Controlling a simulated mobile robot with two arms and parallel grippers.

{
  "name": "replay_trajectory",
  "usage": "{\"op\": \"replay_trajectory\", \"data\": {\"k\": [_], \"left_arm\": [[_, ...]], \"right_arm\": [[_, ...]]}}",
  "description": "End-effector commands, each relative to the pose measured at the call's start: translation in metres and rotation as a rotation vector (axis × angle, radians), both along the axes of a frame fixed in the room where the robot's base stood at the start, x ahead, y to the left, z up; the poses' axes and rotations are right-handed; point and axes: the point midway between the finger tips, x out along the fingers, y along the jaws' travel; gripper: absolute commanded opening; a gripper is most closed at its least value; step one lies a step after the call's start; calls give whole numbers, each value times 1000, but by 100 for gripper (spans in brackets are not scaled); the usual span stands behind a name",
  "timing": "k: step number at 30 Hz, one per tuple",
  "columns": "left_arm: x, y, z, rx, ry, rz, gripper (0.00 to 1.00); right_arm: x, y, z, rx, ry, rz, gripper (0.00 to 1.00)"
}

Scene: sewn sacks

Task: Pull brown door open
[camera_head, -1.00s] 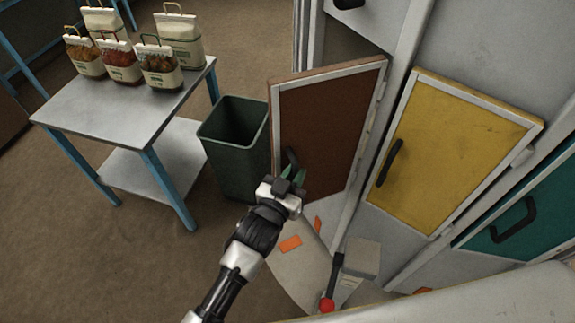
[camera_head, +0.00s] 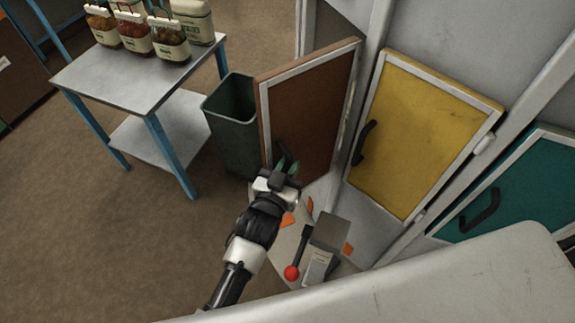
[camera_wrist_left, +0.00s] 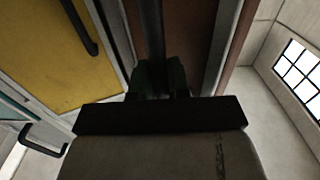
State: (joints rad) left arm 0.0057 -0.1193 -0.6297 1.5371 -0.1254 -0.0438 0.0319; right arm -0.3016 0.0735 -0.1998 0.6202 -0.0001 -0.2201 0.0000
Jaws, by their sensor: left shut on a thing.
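The brown door (camera_head: 312,112) stands ajar in the head view, swung out from the cabinet, with its hinge side at the right next to the yellow door. My left gripper (camera_head: 286,170) is at the door's lower left, shut on its dark handle (camera_head: 281,150). In the left wrist view the handle (camera_wrist_left: 153,35) runs up from between the fingers of my gripper (camera_wrist_left: 160,80), with the brown panel (camera_wrist_left: 190,40) behind it. The fingers hide part of the handle. My right gripper is not in view.
A yellow door (camera_head: 417,135) and a teal door (camera_head: 510,190) are closed at the right. A green bin (camera_head: 230,125) stands close to the brown door's free edge. A metal table (camera_head: 135,75) with several sacks is at the left. A red-knobbed lever (camera_head: 292,272) is below.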

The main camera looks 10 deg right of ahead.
Motion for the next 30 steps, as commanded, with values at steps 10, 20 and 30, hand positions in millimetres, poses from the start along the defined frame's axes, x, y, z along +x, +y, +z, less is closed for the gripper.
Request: {"op": "replay_trajectory", "data": {"k": [10,20,30], "left_arm": [[1,-1,4,-5,-7,-1,41],[-3,2,1,-3,-2,1,41],[-52,37,-1,-3,-2,-1,41]], "right_arm": [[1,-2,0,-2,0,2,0],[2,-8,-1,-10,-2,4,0],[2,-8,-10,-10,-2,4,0]]}}
